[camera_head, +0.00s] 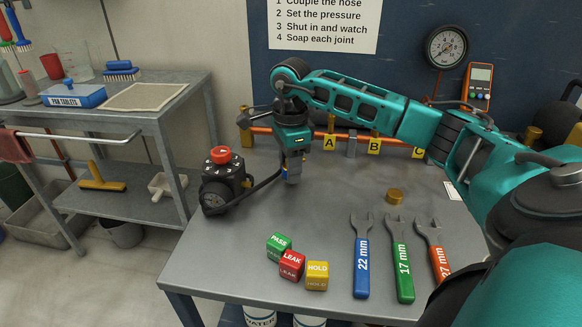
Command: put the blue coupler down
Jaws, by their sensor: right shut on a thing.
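My right gripper (292,172) reaches in from the right and points down over the left middle of the grey table (335,222). It is shut on the blue coupler, which is mostly hidden between the fingers. A black hose (262,187) runs from the black unit with the red knob (222,178) to the gripper. I cannot tell whether the coupler touches the table. My left gripper is not in view.
An orange pipe with yellow tags, including A (330,142) and B (374,145), runs along the back. Green, red and yellow blocks (317,275), three wrenches (361,265) and a brass cap (395,195) lie on the table. The table's middle is clear.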

